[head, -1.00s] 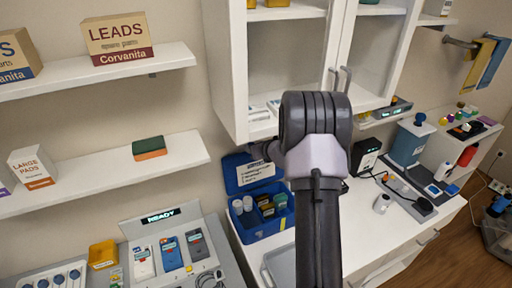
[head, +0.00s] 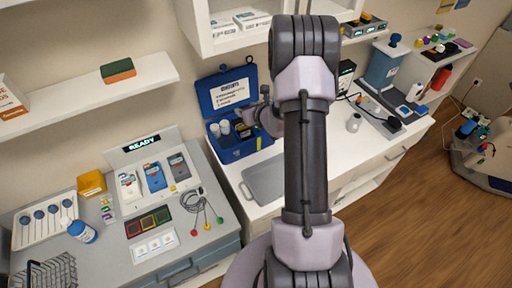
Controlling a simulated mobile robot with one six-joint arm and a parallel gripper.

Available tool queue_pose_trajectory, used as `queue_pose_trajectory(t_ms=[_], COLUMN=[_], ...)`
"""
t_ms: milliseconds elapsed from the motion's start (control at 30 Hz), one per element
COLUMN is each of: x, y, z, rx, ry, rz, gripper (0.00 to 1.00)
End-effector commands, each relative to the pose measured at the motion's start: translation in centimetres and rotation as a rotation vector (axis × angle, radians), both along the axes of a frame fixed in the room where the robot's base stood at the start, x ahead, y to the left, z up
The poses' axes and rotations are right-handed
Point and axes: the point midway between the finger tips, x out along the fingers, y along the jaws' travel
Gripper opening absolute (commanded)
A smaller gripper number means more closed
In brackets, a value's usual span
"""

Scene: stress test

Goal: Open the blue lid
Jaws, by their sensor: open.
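A blue box (head: 236,150) stands on the white counter in the head view, left of my arm. Its blue lid (head: 224,90) is raised and leans back upright, with a white printed label on its inner face. White-capped bottles and small dark and yellow items show inside the box. My gripper (head: 262,108) is open beside the right edge of the lid, above the box's right side. It is small and partly hidden by my own wrist, so I cannot tell whether it touches the lid.
A grey tray (head: 265,181) lies on the counter in front of the box. A wall cabinet (head: 222,48) hangs above. A shelf (head: 95,100) with a green-orange sponge is at left.

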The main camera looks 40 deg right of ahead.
Motion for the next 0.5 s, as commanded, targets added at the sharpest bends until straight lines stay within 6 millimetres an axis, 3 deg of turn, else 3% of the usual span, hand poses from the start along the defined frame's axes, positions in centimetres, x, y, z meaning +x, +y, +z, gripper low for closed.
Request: queue_pose_trajectory(t_ms=[33,200,500], x=[-0.9,-3.1,-4.6], y=[0.1,0.7,1.0], z=[-2.0,-6.5,-11.0], rx=[0.002,-0.007,-0.058], ry=[0.002,-0.038,-0.248], rz=[-0.003,-0.001,0.000], gripper=[0.48,0.48,0.48])
